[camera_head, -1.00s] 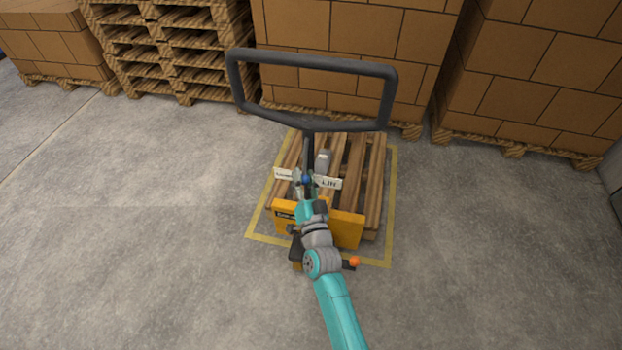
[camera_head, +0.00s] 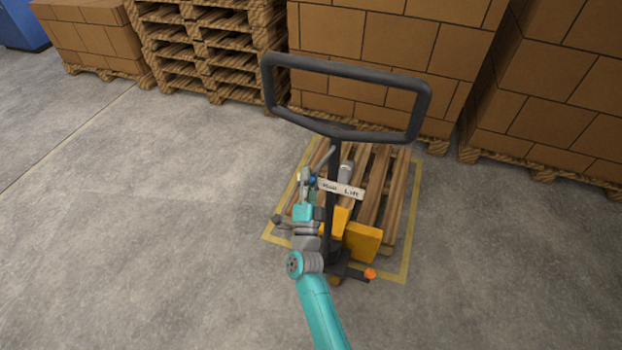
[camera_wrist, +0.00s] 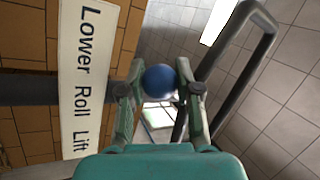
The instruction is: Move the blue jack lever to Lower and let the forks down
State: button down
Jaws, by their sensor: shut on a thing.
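The blue knob of the jack lever (camera_head: 313,181) sits between my fingers, at the left end of the white label plate (camera_head: 345,189). In the wrist view my gripper (camera_wrist: 160,90) is shut on the blue knob (camera_wrist: 160,80), with a finger on each side. The label there reads Lower, Roll, Lift (camera_wrist: 84,85). In the head view my gripper (camera_head: 311,179) covers the label's left end, so Lower is hidden. The yellow pallet jack (camera_head: 362,241) stands at a wooden pallet (camera_head: 396,205); its forks are hidden.
The jack's black loop handle (camera_head: 345,68) rises above the label. A yellow floor outline (camera_head: 412,225) surrounds the pallet. Stacked cartons (camera_head: 385,50) and empty pallets (camera_head: 210,50) line the back. The floor (camera_head: 150,220) to the left is open.

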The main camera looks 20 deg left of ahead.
jog(key=shift+r, duration=0.1)
jog(key=c, duration=0.8)
grip_release()
jog(key=v, duration=1.2)
